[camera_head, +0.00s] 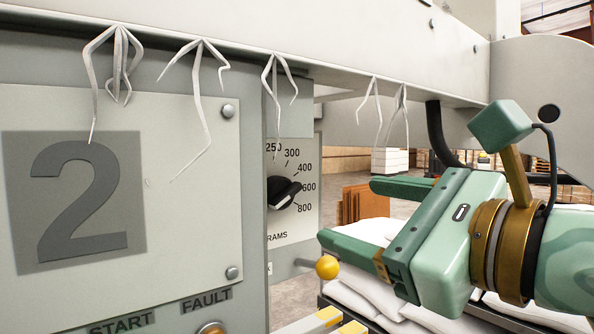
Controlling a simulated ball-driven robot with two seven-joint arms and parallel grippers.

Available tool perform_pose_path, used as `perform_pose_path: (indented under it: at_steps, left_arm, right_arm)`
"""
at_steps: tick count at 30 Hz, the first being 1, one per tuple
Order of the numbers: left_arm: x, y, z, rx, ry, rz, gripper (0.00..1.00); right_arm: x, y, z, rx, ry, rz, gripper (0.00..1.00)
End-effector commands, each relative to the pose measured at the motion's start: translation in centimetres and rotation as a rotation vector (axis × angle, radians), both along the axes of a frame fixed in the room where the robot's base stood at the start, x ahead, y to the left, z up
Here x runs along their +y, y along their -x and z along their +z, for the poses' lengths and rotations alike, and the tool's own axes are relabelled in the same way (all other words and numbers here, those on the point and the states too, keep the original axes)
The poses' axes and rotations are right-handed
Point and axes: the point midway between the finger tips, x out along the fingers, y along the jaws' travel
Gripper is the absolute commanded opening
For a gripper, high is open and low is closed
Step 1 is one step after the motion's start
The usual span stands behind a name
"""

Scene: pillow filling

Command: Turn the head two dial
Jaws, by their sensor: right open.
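The head two dial (283,193) is a black knob with a light pointer on a panel marked in grams, with 250, 300, 400, 600 and 800 around it. The panel's left part is hidden behind the grey plate with a large 2 (185,215). My right gripper (345,213) is right of the dial, open and empty, with its two green fingers pointing left. It is apart from the dial. My left gripper is not in view.
White hanging fabric-like strips (203,90) droop from the beam above. A yellow ball-ended lever (327,267) sits just below my lower finger. White pillows or sacks (365,285) are stacked behind and below my gripper. A button labelled fault (210,328) is at the bottom.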

Motion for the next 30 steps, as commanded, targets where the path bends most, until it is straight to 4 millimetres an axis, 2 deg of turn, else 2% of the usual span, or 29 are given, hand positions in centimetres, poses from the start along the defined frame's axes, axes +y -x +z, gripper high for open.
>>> perform_pose_path:
  at_steps: [1, 3, 6, 13, 18, 27, 30]
  left_arm:
    - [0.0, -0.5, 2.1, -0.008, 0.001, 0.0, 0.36]
    - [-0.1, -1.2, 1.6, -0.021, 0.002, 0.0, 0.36]
    - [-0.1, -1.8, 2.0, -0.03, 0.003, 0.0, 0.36]
    - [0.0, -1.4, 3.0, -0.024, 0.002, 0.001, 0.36]
    - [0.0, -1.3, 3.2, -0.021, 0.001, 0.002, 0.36]
    - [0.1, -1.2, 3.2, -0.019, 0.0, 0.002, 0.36]
    - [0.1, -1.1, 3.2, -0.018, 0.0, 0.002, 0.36]
  right_arm:
    - [0.8, -0.9, 0.8, 0.007, 0.004, 0.004, 0.69]
    - [1.9, -2.4, 0.2, 0.003, 0.0, 0.003, 0.69]
    - [3.4, -4.5, 0.2, 0.004, -0.001, 0.002, 0.69]
    - [6.0, -8.1, 0.2, 0.002, -0.002, 0.001, 0.69]
    - [6.8, -9.3, 0.0, 0.0, -0.002, 0.0, 0.69]
    - [6.9, -9.5, 0.0, 0.0, -0.003, 0.001, 0.69]
    - [6.9, -9.5, 0.0, 0.0, -0.003, 0.001, 0.41]
